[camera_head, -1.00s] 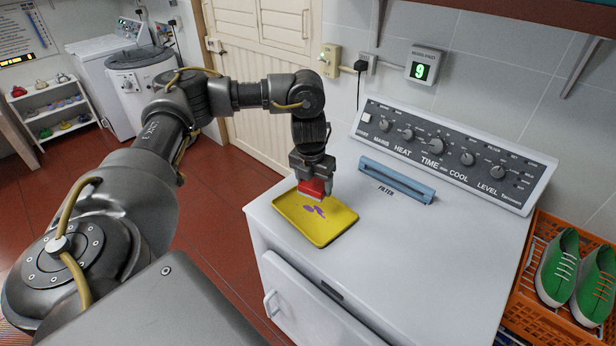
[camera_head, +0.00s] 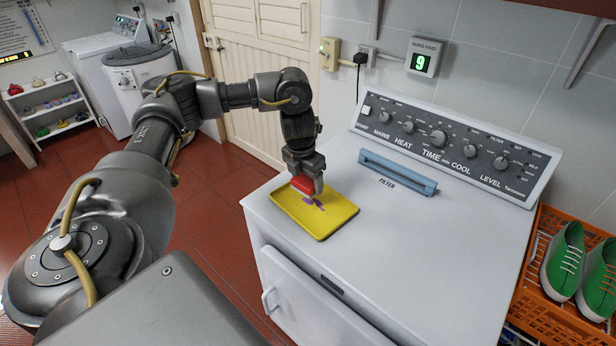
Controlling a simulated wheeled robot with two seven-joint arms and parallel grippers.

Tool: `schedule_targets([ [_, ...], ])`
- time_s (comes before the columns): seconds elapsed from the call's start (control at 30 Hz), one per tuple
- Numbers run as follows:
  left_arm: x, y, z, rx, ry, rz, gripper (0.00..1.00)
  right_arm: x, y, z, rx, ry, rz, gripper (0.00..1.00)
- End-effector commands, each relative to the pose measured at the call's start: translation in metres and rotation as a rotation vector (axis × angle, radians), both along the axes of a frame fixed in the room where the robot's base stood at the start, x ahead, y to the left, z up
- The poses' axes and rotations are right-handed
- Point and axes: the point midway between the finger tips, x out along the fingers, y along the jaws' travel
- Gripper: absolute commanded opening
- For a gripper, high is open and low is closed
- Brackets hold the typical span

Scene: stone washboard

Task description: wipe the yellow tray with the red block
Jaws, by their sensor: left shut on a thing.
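The yellow tray (camera_head: 325,226) lies flat on the white machine's top, near its left front corner. Purple marks (camera_head: 316,203) show on the tray's floor, partly hidden by the block and gripper. My left gripper (camera_head: 305,184) is shut on the red block (camera_head: 301,186) and points down over the left back part of the tray. The block is at or just above the tray floor beside the marks; I cannot tell whether it touches. My right gripper is not in view.
The white machine (camera_head: 440,240) has a blue filter handle (camera_head: 398,174) and a knob panel (camera_head: 450,150) behind the tray. Its top right of the tray is clear. An orange crate (camera_head: 535,310) with green shoes (camera_head: 562,262) stands at the right.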

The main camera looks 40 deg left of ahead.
Motion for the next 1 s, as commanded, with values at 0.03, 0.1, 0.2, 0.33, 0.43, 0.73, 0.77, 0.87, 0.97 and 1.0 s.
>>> schedule_targets([
  [0.03,0.0,0.001,-0.009,0.0,0.0,0.001,0.5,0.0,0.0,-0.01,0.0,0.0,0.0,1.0],
  [0.1,-0.001,0.001,-0.015,0.0,0.0,0.002,0.5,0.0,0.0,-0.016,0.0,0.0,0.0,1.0],
  [0.2,-0.002,0.002,-0.023,-0.001,0.0,0.004,0.5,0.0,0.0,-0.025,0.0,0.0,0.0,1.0],
  [0.33,-0.003,0.003,-0.033,-0.001,0.0,0.006,0.5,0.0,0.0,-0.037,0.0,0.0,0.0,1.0],
  [0.43,-0.003,0.004,-0.041,-0.001,0.0,0.008,0.5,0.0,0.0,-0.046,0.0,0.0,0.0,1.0],
  [0.73,-0.006,-0.014,-0.049,0.0,0.001,0.01,0.46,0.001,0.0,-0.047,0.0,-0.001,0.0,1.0],
  [0.77,-0.007,-0.017,-0.05,-0.001,0.001,0.011,0.46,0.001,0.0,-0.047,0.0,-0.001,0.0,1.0],
  [0.87,-0.008,-0.024,-0.05,0.0,0.001,0.014,0.46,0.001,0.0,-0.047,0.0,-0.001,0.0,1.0],
  [0.97,-0.009,-0.032,-0.05,0.0,0.001,0.016,0.46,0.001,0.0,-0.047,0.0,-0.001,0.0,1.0],
  [1.0,-0.009,-0.036,-0.05,0.0,0.001,0.016,0.46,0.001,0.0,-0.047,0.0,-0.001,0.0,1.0],
])
